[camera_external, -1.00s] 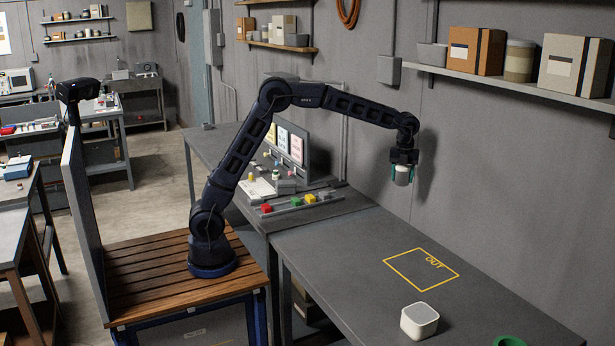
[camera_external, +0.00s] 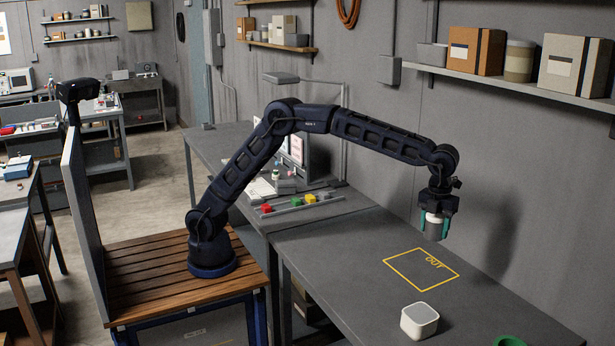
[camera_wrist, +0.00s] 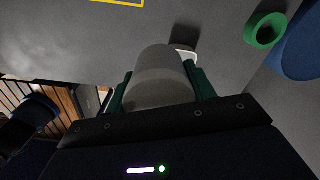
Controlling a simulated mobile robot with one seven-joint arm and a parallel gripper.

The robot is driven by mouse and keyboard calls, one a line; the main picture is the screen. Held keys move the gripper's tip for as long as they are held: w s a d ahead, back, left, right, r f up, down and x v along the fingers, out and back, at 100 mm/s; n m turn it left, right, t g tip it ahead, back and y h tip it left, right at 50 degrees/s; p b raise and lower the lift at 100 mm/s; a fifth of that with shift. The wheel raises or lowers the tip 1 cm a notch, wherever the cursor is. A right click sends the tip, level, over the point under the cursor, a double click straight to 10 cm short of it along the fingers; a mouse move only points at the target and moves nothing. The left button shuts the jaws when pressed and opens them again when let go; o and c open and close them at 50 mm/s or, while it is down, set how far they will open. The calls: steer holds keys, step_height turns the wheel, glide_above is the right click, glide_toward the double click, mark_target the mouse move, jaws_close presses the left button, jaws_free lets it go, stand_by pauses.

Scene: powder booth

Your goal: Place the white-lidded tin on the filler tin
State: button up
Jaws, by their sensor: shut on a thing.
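My gripper (camera_external: 434,226) is shut on a grey tin with a white top (camera_external: 433,218), held upright in the air above the bench, behind and right of the yellow OUT square in the external view. In the wrist view the held tin (camera_wrist: 160,80) is a pale cylinder between the green fingers. A white rounded-square container (camera_external: 420,320) stands on the bench in front of the OUT square. In the wrist view it is mostly hidden behind the held tin. I cannot tell for sure which thing is the filler tin.
The yellow OUT outline (camera_external: 421,270) on the bench is empty. A green ring-shaped thing (camera_wrist: 265,30) lies near a blue round thing (camera_wrist: 301,52). Coloured blocks (camera_external: 296,202) sit at the bench's far end. A wall shelf (camera_external: 520,88) with boxes is at the upper right.

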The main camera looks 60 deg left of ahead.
steer(key=m, duration=0.1)
glide_above(421, 313)
step_height(421, 313, down, 20)
steer(key=shift+s+r, duration=0.1)
stand_by(0.4)
steer(key=o, duration=1.1)
